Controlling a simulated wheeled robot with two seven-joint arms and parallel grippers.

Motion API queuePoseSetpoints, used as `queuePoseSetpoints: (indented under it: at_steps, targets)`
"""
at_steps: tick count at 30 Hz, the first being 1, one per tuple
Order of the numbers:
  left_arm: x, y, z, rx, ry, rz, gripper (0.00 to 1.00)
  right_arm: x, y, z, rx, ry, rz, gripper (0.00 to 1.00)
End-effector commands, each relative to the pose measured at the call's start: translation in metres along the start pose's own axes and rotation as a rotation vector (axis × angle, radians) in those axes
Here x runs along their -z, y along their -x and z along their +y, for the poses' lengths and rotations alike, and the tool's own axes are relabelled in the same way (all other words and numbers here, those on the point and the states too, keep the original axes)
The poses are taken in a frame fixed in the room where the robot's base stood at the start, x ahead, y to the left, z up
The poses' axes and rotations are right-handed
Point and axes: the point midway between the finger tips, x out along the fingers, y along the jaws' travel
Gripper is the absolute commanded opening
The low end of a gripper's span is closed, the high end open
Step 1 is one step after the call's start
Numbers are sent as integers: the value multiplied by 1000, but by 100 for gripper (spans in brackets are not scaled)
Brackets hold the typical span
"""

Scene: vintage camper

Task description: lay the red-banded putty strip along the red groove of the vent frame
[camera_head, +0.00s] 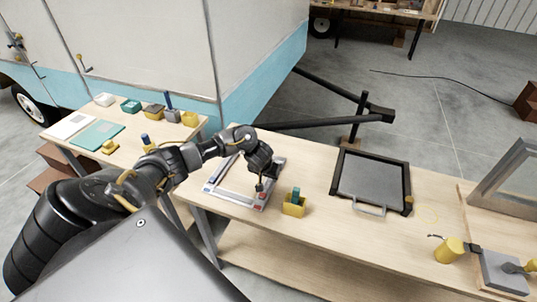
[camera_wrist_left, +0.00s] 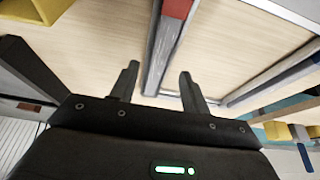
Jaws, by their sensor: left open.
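The vent frame (camera_head: 228,195) lies on the wooden bench, pale with a blue mark at its left corner and red at its near right corner. A grey bar with a red end (camera_wrist_left: 174,20) runs between and beyond my left fingertips in the wrist view; I take it as the red-banded putty strip, but cannot tell whether it sits in the groove. My left gripper (camera_head: 261,186) is over the frame's right side; in the wrist view its fingers (camera_wrist_left: 158,85) are open, one on each side of the bar, not closed on it. My right gripper is not in view.
A yellow bin (camera_head: 294,209) with a teal item stands just right of the frame. A black-framed grey panel (camera_head: 370,177) lies farther right, near a yellow cylinder (camera_head: 449,250). A side table (camera_head: 75,143) at left holds small coloured boxes. Bare bench lies behind the bin.

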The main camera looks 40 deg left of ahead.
Motion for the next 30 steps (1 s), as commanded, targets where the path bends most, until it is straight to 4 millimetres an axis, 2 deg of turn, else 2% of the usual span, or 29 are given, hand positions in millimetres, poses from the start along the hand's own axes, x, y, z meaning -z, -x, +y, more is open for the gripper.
queuePoseSetpoints:
  at_steps: [1, 4, 6, 13, 18, 30]
  targets:
    - [4, 16, 0, 0, 0, -1, 46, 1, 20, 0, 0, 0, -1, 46]
    - [3, 28, 0, 0, -1, -1, 46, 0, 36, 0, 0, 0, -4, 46]
    - [1, 34, 2, -5, -3, 2, 46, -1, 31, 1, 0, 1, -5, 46]
    - [0, 64, 1, -3, -2, 1, 46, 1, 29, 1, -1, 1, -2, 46]
    - [0, 72, 0, -1, 1, 1, 46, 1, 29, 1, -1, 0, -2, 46]
    - [0, 73, 0, -1, 1, 0, 46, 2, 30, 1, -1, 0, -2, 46]
